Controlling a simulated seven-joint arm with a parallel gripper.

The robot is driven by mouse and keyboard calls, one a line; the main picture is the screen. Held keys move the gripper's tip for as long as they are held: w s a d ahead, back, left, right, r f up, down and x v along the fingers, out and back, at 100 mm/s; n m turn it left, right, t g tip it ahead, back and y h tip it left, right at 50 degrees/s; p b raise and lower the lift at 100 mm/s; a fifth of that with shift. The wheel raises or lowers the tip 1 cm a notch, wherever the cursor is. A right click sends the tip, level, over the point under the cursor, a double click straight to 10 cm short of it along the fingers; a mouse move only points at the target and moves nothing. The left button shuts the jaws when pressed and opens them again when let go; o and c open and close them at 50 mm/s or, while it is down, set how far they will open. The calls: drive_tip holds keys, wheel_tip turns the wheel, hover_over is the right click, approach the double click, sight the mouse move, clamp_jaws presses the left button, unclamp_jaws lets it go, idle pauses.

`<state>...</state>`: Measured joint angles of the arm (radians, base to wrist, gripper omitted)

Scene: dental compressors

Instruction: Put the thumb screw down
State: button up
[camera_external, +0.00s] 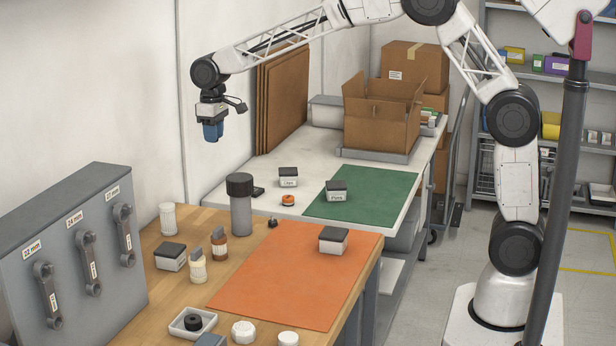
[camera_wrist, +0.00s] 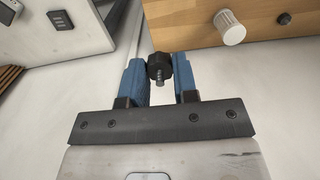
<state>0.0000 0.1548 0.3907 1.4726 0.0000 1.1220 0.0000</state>
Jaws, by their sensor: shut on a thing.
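The thumb screw (camera_wrist: 158,67), with a black knob and a short metal threaded shank, is held between the two blue fingers of my gripper (camera_wrist: 160,83) in the wrist view. In the external view my gripper (camera_external: 212,131) hangs fingers down, high in front of the white wall, well above the tables. The thumb screw cannot be made out there. It touches no surface that I can see.
The wooden table holds an orange mat (camera_external: 290,270), a dark-capped grey cylinder (camera_external: 241,210), a small black knob (camera_external: 273,222), bottles, boxes and a white tray (camera_external: 181,329). The white bench behind has a green mat (camera_external: 375,200) and cardboard box (camera_external: 376,125). Much of the orange mat is bare.

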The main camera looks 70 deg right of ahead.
drive_tip(key=shift+s+a+r, duration=0.1)
drive_tip(key=shift+s+r, duration=0.05)
drive_tip(key=shift+r, duration=0.35)
drive_tip(key=shift+s+a+r, duration=0.1)
drive_tip(key=shift+r, duration=0.4)
drive_tip(key=s+a+r+n, duration=0.2)
drive_tip(key=s+a, duration=0.4)
drive_tip(key=s, duration=0.5)
drive_tip(key=s+a+r+n, duration=0.25)
drive_tip(key=s+a, duration=0.25)
drive_tip(key=s, duration=0.6)
drive_tip(key=s+a+f+n, duration=0.2)
drive_tip(key=s+f+n, duration=0.1)
drive_tip(key=s, duration=1)
drive_tip(key=s+a+f+n, duration=0.1)
drive_tip(key=s+f+n, duration=0.15)
drive_tip(key=s, duration=1.05)
drive_tip(key=f, duration=1.8)
drive_tip(key=shift+w+f, duration=0.25)
drive_tip(key=shift+w, duration=0.05)
drive_tip(key=shift+w, duration=0.1)
drive_tip(key=shift+w+a+f, duration=0.2)
drive_tip(key=shift+w+a, duration=0.7)
drive_tip(key=shift+w, duration=1.45)
drive_tip(key=shift+w+a+f, duration=0.25)
drive_tip(key=shift+w+a, duration=0.6)
drive_tip(key=shift+w, duration=1.5)
drive_tip(key=shift+w+a+f, duration=0.2)
drive_tip(key=shift+w+a, duration=0.7)
drive_tip(key=shift+w, duration=1.45)
